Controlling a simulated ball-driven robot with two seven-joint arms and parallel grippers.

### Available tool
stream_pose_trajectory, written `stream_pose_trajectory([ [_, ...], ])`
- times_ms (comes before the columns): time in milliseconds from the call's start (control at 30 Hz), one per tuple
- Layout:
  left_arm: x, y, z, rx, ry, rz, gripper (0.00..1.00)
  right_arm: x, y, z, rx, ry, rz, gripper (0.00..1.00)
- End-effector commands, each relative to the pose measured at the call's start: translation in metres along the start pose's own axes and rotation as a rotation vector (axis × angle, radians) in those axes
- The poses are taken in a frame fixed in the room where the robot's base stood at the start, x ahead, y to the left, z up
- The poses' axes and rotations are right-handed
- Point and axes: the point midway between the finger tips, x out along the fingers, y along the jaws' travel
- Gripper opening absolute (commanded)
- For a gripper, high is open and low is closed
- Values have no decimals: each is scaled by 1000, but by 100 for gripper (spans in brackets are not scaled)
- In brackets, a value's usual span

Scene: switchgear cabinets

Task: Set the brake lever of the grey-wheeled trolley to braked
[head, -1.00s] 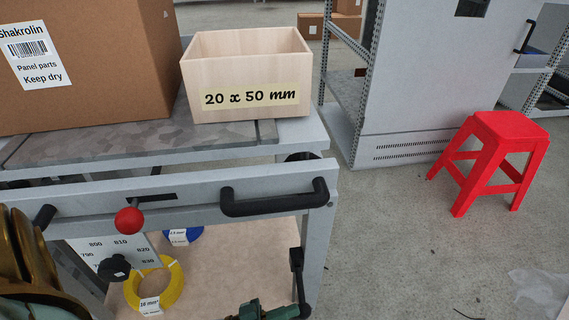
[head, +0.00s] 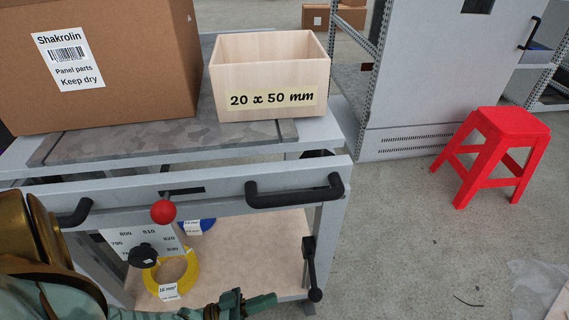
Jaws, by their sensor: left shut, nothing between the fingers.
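A grey trolley (head: 225,188) stands in front of me; its wheels are hidden. A red ball knob (head: 163,211) on a short stem sits at a dark slot in its front rail. A black lever (head: 312,268) with a rounded end hangs almost straight down at the right front leg. I cannot tell for certain which of the two is the brake lever. My left gripper (head: 262,303), green, is shut and empty at the bottom, left of the black lever's lower end and apart from it. My right gripper is not in view.
A black handle (head: 294,191) crosses the front rail. A cardboard box (head: 110,100) and a wooden box (head: 268,75) stand on top. Yellow (head: 182,262) and blue coils lie on the lower shelf beside a numbered plate (head: 130,238). A red stool (head: 497,155) and open floor are right.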

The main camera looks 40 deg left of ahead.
Motion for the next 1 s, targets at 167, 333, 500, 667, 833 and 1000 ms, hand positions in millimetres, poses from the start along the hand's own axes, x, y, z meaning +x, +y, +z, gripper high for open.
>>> stream_pose_trajectory([
  [167, -24, -4, -2, 1, -1, 0, 0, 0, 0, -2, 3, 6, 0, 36],
  [333, -32, -6, -3, 0, 0, 1, 0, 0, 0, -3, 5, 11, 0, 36],
  [500, -32, -5, -3, 1, 1, 1, 0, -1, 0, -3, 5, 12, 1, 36],
  [667, -32, -5, -3, 1, 1, 1, 0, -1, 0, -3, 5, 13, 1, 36],
  [833, -32, -5, -3, 1, 1, 2, 0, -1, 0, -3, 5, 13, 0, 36],
  [1000, -32, -6, 2, 26, -26, -5, 0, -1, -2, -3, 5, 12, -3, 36],
])
